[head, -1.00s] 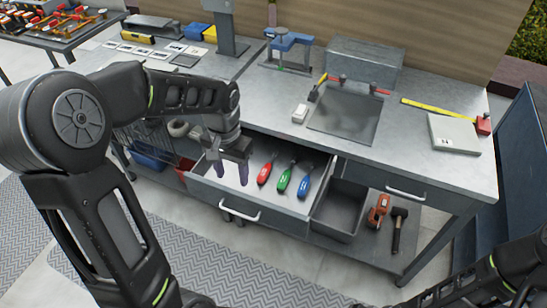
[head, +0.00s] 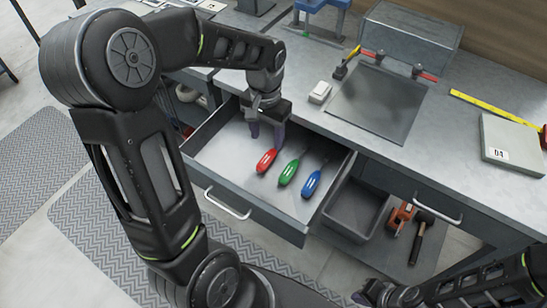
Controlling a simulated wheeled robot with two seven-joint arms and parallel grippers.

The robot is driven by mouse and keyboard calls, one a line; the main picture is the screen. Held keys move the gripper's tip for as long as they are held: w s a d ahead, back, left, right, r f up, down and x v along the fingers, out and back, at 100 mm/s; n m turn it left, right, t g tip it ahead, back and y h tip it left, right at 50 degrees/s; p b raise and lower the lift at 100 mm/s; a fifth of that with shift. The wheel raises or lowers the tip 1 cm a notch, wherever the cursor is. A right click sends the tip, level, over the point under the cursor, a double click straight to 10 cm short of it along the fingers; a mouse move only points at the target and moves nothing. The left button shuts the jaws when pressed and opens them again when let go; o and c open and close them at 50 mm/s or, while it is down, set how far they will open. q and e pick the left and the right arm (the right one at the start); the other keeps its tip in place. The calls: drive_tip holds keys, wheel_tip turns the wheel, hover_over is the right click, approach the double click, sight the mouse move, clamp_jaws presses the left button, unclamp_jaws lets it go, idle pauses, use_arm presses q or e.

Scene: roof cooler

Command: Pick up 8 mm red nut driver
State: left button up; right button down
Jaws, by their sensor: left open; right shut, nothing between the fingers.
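The red nut driver (head: 266,161) lies in the open drawer (head: 225,160), leftmost of three drivers, its handle toward the drawer front. Its shaft is hidden behind my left gripper. My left gripper (head: 266,142) points down over the drawer at the back end of the red handle, with its fingers apart; I cannot tell whether they touch the driver. A green driver (head: 289,173) and a blue driver (head: 311,184) lie to the right of it. My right gripper (head: 385,294) is low at the bottom right, far from the drawer, shut and empty.
The workbench top (head: 300,120) behind the drawer carries a white block (head: 320,92), a dark metal plate (head: 378,100) and a yellow ruler (head: 490,106). A grey bin (head: 355,207) stands right of the drawer, with a hammer (head: 420,236) on the lower shelf.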

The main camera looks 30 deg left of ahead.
sight(269, 156)
idle(0.3)
use_arm(q)
drive_tip(key=shift+f, duration=1.3)
drive_tip(key=shift+d+f, duration=0.15)
drive_tip(key=shift+f, duration=2.5)
clamp_jaws()
